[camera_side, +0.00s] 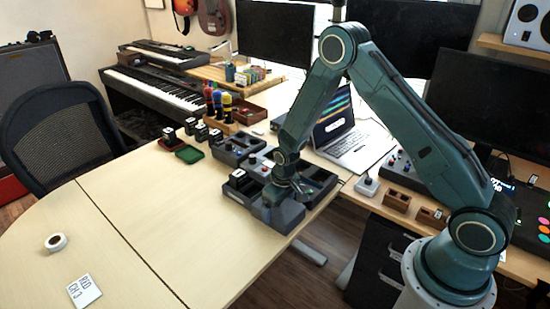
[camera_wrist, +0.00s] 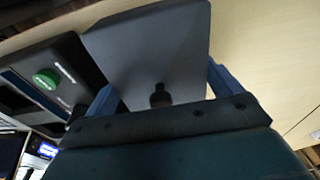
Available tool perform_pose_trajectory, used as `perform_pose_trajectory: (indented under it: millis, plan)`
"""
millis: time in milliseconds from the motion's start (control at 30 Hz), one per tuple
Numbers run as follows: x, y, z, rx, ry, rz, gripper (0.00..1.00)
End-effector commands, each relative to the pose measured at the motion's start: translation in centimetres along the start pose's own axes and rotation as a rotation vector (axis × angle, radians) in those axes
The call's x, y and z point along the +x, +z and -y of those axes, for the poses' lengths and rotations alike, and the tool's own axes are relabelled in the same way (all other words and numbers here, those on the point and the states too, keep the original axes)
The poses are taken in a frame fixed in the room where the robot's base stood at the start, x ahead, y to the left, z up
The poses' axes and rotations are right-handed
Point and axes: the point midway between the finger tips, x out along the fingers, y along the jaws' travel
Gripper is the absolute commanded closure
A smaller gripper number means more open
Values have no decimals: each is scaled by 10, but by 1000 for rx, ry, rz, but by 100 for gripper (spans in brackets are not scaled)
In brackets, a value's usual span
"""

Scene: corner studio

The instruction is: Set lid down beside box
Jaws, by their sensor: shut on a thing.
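The lid (camera_wrist: 150,45) is a flat dark grey panel with a small black knob (camera_wrist: 160,96). In the wrist view it lies between the two blue fingers of my gripper (camera_wrist: 163,88), which is shut on it. In the side view my gripper (camera_side: 284,190) points down over the grey lid (camera_side: 283,214) near the front table edge. Dark open boxes (camera_side: 318,187) stand close behind and beside it. I cannot tell which of them the lid belongs to, nor whether the lid touches the table. My gripper hides part of the lid.
A dark case with a round green piece (camera_wrist: 46,79) is close to the lid in the wrist view. Small dark and green trays (camera_side: 189,154), colored bottles (camera_side: 227,107) and a laptop (camera_side: 345,135) stand behind. A tape roll (camera_side: 56,241) and a card (camera_side: 84,291) lie left. The middle table is clear.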

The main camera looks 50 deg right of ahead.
Motion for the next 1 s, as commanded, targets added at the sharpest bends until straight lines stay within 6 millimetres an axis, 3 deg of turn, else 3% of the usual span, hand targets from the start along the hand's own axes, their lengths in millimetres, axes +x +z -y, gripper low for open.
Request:
perform_pose_trajectory:
  millis: [500, 533, 567, 1000]
  plan:
    - [6, 0, 0, 0, 0, -1, 34]
    - [6, 0, 0, 0, 0, -1, 3]
    - [6, 0, 0, 0, 0, -1, 0]
    - [0, 0, 0, 0, 0, -1, 0]
